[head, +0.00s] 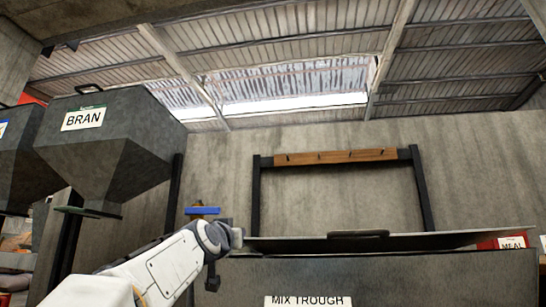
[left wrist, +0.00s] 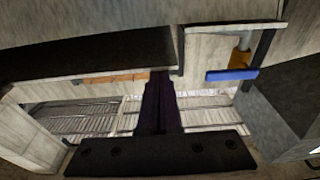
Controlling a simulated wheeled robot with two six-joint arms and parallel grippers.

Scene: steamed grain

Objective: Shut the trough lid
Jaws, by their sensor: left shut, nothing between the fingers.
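The mix trough (head: 400,280) is a dark grey box at the lower right of the head view, with a white name label (head: 308,301). Its lid (head: 440,240) shows nearly edge-on as a thin, almost level plate over the trough, its right end a little higher in the picture. A dark handle (head: 358,234) is on the lid. My left gripper (head: 236,239) is at the lid's left end; I cannot tell whether it touches. In the left wrist view its dark fingers (left wrist: 162,76) are together and empty, beside a broad dark panel (left wrist: 80,55). My right gripper is out of view.
A grey bran hopper (head: 105,140) hangs at the left. A wooden peg rail (head: 335,157) stands behind the trough. A red meal box (head: 508,243) is at the right.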

